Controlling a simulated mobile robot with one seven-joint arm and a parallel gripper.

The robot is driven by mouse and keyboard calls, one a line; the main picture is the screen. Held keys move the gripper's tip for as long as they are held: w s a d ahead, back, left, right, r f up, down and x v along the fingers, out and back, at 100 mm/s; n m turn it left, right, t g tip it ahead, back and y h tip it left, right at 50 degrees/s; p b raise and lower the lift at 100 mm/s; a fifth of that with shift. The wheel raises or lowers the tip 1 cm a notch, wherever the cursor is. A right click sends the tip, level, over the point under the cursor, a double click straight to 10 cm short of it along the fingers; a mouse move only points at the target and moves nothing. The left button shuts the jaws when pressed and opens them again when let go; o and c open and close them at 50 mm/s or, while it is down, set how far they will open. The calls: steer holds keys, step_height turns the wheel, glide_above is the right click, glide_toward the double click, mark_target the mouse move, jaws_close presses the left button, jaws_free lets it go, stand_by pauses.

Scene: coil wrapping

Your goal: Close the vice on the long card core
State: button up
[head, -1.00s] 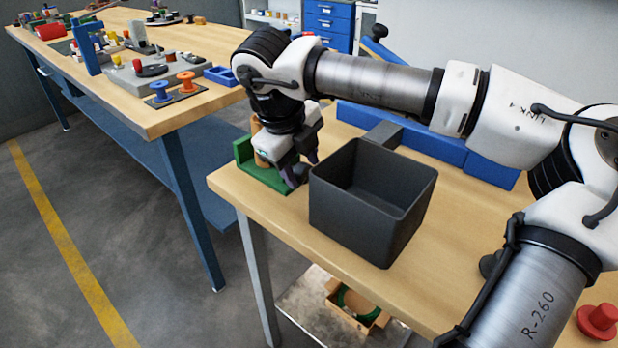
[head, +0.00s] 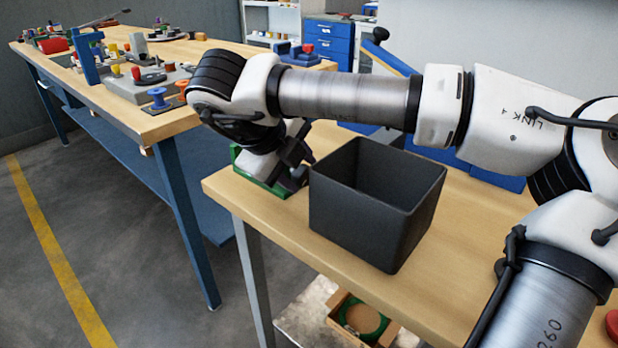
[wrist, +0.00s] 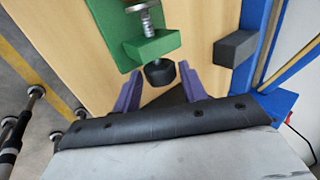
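The green vice (head: 262,186) stands at the left end of the near bench, largely covered by my arm in the head view. In the wrist view, the green vice (wrist: 152,48) shows its metal screw (wrist: 147,22), with a black knob (wrist: 160,72) on the near end. My gripper (wrist: 161,76) is open, with one purple finger on each side of the knob. Gaps show between the fingers and the knob, so no grip is visible. I cannot make out the long card core in either current view; my arm hides the vice's inside in the head view.
A dark open bin (head: 375,205) stands close right of the vice. A dark grey block (wrist: 236,48) lies right of my fingers in the wrist view. A cardboard box with a green ring (head: 362,318) sits below the bench. Another bench (head: 130,92) stands at left.

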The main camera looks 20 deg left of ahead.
steer(key=c, duration=0.4)
steer(key=g+p, duration=0.1)
steer(key=r+p, duration=0.1)
steer(key=shift+w+d+g+y+p, duration=0.1)
steer(key=shift+w+g+y+p, duration=0.2)
steer(key=shift+g+p, duration=0.1)
steer(key=shift+c, duration=0.2)
steer(key=shift+g+p, duration=0.4)
steer(key=shift+p, duration=0.05)
steer(key=shift+w+f+g+y, duration=0.1)
steer(key=shift+f+g+y, duration=0.2)
steer(key=shift+g, duration=0.1)
